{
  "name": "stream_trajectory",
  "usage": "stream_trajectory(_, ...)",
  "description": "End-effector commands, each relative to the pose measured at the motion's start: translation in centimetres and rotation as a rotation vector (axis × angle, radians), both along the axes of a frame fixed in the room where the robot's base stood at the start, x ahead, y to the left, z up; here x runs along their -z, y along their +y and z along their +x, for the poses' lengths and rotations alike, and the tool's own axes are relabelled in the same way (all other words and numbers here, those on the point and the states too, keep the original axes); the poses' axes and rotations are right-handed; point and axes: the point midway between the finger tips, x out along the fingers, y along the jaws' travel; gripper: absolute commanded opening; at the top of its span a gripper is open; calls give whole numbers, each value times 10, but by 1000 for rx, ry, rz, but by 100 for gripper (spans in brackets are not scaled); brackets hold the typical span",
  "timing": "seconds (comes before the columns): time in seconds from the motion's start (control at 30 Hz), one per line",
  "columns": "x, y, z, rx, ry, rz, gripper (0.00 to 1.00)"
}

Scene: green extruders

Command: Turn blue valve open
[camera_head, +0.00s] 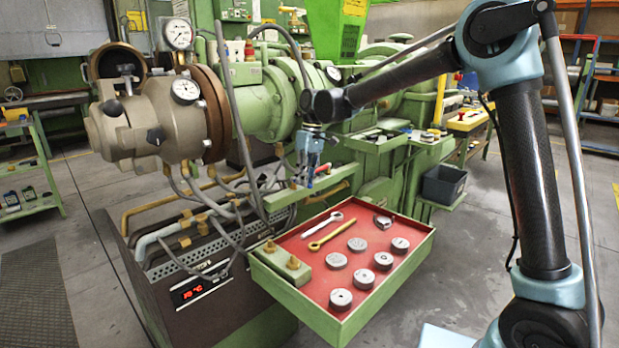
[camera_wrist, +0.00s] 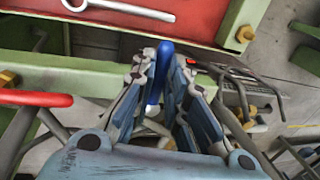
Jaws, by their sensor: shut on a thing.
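The blue valve handle (camera_wrist: 161,66) is a slim blue lever, upright in the wrist view, between the two fingers of my gripper (camera_wrist: 166,92). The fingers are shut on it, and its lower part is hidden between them. In the head view my gripper (camera_head: 310,172) points down at the green beam behind the red tray. There the blue handle is mostly hidden by the fingers. A red valve handle (camera_wrist: 36,98) lies level to the left in the wrist view, apart from my gripper.
A green-rimmed red tray (camera_head: 322,291) with several metal discs and two wrenches stands in front of the valves. The extruder barrel (camera_head: 262,101) is to the left, with grey hoses (camera_head: 240,150) hanging nearby. A dark bin (camera_head: 444,184) is to the right.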

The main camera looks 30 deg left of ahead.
Motion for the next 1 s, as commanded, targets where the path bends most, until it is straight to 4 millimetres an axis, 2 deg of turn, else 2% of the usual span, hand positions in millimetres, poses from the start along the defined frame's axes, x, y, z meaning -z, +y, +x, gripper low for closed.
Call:
stream_trajectory(0.03, 0, 0, 8, 8, -11, 1, 0)
stream_trajectory(0.3, 0, -1, 8, 9, -11, 0, 0)
stream_trajectory(0.33, 0, -1, 8, 9, -11, 0, 18)
stream_trajectory(0.4, 0, 0, 7, 8, -10, 1, 34)
stream_trajectory(0.77, -1, 0, 2, 1, -5, -1, 34)
stream_trajectory(0.87, -7, 0, 3, 1, -5, -1, 34)
stream_trajectory(1.0, -25, -2, 7, 2, -4, -1, 34)
